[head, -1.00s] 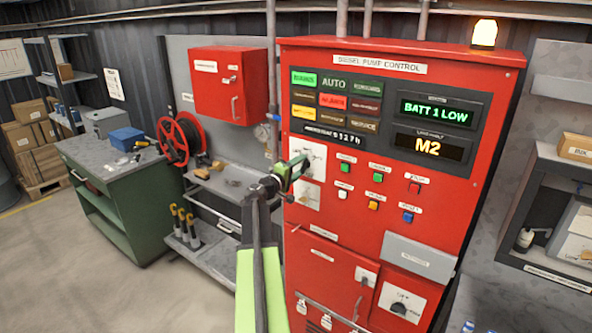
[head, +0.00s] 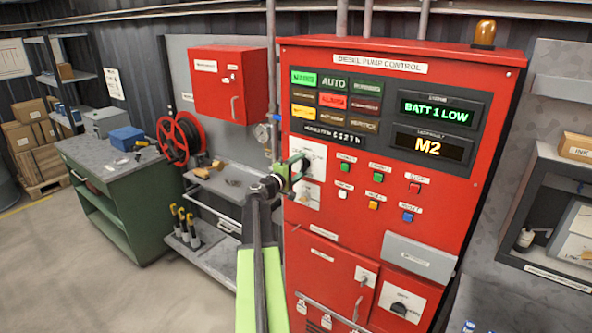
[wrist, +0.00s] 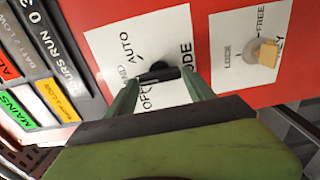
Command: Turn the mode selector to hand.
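The mode selector is a black knob (wrist: 158,74) on a white plate, in the wrist view. Its bar lies nearly level there, its left end by the partly covered HAND lettering. AUTO is above that, and OFF is partly hidden below. I cannot tell which end is the pointer. My gripper (wrist: 162,77) has its two green fingers apart, one near each end of the bar. Whether they press on it is unclear. In the head view my gripper (head: 293,170) is at the selector's white plate (head: 313,160), and the knob is mostly hidden.
The red pump control cabinet (head: 460,190) fills the middle. Buttons lie to the right in the head view. A hose reel (head: 180,138) and green workbench (head: 110,200) stand left, with bare floor in front.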

